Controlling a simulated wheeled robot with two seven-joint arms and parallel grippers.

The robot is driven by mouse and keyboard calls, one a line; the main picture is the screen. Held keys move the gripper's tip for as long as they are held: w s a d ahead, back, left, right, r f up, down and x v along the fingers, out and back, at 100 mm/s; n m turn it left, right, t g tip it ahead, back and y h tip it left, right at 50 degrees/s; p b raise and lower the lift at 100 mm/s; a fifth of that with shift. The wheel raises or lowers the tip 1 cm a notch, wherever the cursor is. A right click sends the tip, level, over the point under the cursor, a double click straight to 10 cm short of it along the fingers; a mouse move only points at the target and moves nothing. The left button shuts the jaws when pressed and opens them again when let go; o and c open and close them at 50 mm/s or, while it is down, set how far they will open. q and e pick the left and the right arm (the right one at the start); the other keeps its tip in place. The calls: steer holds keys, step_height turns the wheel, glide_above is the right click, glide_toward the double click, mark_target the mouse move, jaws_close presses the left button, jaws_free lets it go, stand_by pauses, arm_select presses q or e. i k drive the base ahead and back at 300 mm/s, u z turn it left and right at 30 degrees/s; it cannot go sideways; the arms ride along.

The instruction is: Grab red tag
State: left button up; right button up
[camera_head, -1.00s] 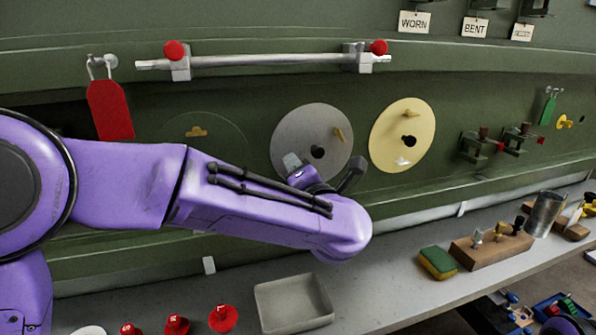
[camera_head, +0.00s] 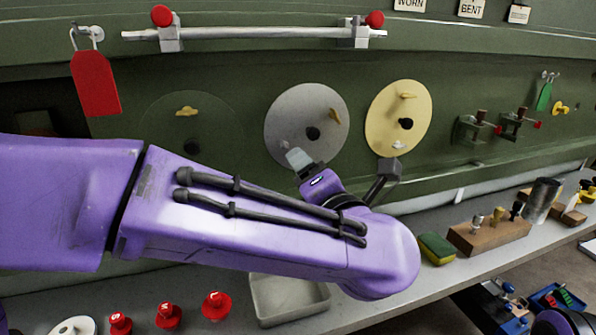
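The red tag (camera_head: 96,82) hangs from a hook (camera_head: 88,34) on the green fuselage panel at the upper left. My purple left arm comes in from the left and crosses below the tag. My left gripper (camera_head: 340,170) is in front of the grey disc, well to the right of the tag. Its finger parts show at both sides of the wrist and look spread apart, with nothing seen between them. My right gripper does not show clearly; only a dark rounded part is at the lower right edge.
A metal bar (camera_head: 260,32) with red knobs runs above the grey disc (camera_head: 295,105) and yellow disc (camera_head: 420,100). Below, the bench holds red knobs (camera_head: 168,316), a grey tray (camera_head: 290,302), a sponge (camera_head: 437,248) and a wooden block (camera_head: 490,236). A green tag (camera_head: 544,96) hangs at the right.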

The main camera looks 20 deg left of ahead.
mark_target(92, 76)
steer(key=k, duration=1)
